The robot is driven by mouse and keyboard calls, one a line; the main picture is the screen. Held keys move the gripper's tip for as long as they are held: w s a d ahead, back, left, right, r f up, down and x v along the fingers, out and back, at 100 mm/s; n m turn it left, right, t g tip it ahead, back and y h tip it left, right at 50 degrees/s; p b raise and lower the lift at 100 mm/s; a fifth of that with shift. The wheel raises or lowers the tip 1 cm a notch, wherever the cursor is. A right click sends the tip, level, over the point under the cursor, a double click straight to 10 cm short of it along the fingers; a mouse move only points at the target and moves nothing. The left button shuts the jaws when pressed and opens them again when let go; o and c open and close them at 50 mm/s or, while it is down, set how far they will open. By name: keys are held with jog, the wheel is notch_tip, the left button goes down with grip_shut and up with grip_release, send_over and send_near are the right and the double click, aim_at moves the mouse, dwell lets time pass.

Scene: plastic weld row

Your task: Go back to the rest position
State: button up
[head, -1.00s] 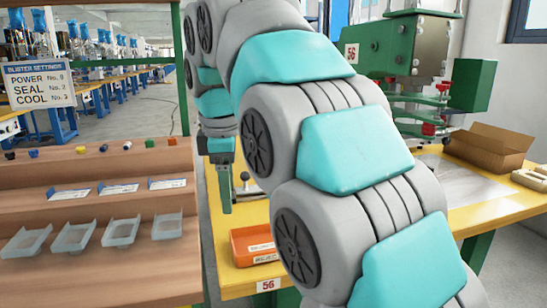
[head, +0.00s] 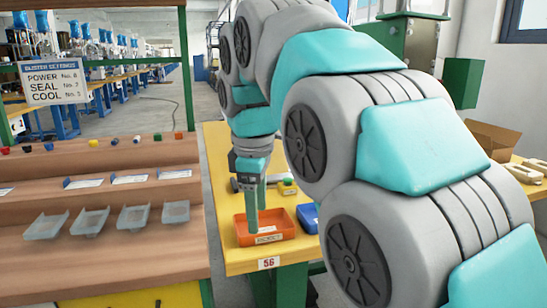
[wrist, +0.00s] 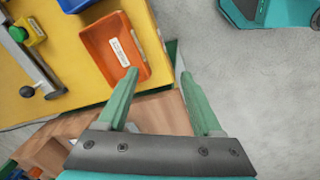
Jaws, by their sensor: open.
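My gripper (head: 256,211) hangs pointing down in the head view, in front of the orange tray at the left end of the yellow table. In the wrist view my gripper (wrist: 168,93) is open, its two green fingers apart with nothing between them. The left fingertip overlaps the edge of the orange tray (wrist: 94,45) in that picture. Whether it touches the tray cannot be told. The tray (head: 284,224) holds a white labelled item (wrist: 119,52). My arm hides much of the table and the green machine.
The yellow table (head: 222,187) carries a blue tray (head: 308,216) and a cardboard box (head: 489,141) at the right. Wooden shelves (head: 110,247) at the left hold several clear trays, white cards and small coloured pieces. Grey floor (wrist: 230,65) is open beside the table.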

jog(key=s+d+f+m+g, duration=0.2)
jog(key=s+d+f+m, duration=0.7)
jog(key=s+d+f, duration=0.35)
jog(key=s+d+f+m, duration=0.2)
jog(key=s+f+m, duration=0.1)
jog(key=s+f, duration=0.2)
jog(key=s+d+f+m+g, duration=0.1)
jog(key=s+d+f+m, duration=0.2)
jog(key=s+f, duration=0.3)
jog(key=s, duration=0.4)
jog(key=shift+d+m, duration=0.25)
jog(key=shift+m, duration=0.15)
jog(key=shift+f, duration=0.1)
